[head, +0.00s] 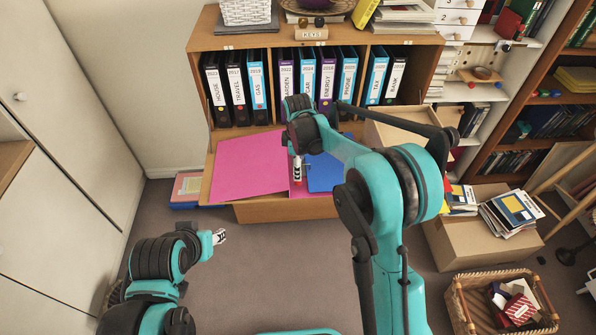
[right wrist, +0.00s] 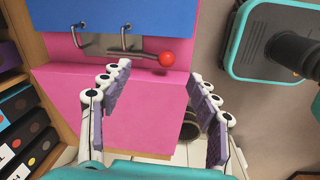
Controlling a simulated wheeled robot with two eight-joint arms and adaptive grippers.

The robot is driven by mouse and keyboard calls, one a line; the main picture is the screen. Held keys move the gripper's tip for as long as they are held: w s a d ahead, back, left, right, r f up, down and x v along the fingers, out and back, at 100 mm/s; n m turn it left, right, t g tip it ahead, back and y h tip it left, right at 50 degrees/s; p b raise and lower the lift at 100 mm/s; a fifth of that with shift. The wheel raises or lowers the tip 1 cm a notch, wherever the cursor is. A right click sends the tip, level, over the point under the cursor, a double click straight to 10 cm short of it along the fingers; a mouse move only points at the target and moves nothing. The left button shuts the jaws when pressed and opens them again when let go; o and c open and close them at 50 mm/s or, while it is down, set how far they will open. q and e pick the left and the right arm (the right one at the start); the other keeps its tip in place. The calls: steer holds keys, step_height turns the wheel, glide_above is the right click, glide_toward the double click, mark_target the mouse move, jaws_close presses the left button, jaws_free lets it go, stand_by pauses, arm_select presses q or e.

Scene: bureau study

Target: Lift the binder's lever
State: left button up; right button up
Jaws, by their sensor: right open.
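A pink binder (head: 245,165) lies open on the wooden surface below the shelves. Blue sheets (head: 326,172) lie on its right part. In the right wrist view, the binder's lever (right wrist: 130,52) is a metal bar ending in a red ball (right wrist: 166,59). It sits beside the metal rings, at the edge of the blue sheets (right wrist: 150,15). My right gripper (right wrist: 158,73) is open, with the red ball between and just beyond its fingertips, apparently untouched.
Upright labelled binders (head: 258,85) fill the shelf behind. An open cardboard box (head: 400,122) stands right of the binder. A cardboard box with magazines (head: 470,245) and a wicker basket (head: 462,310) are at the right. Floor in front is clear.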

mark_target(302, 192)
steer(key=f+b, duration=0.1)
steer(key=f, duration=0.4)
steer(key=f+b, duration=0.1)
steer(key=f, duration=0.1)
steer(key=shift+w+f+b, duration=0.2)
steer(key=shift+w+b, duration=0.1)
steer(key=shift+c, duration=0.4)
jaws_close()
steer(key=shift+r, duration=0.1)
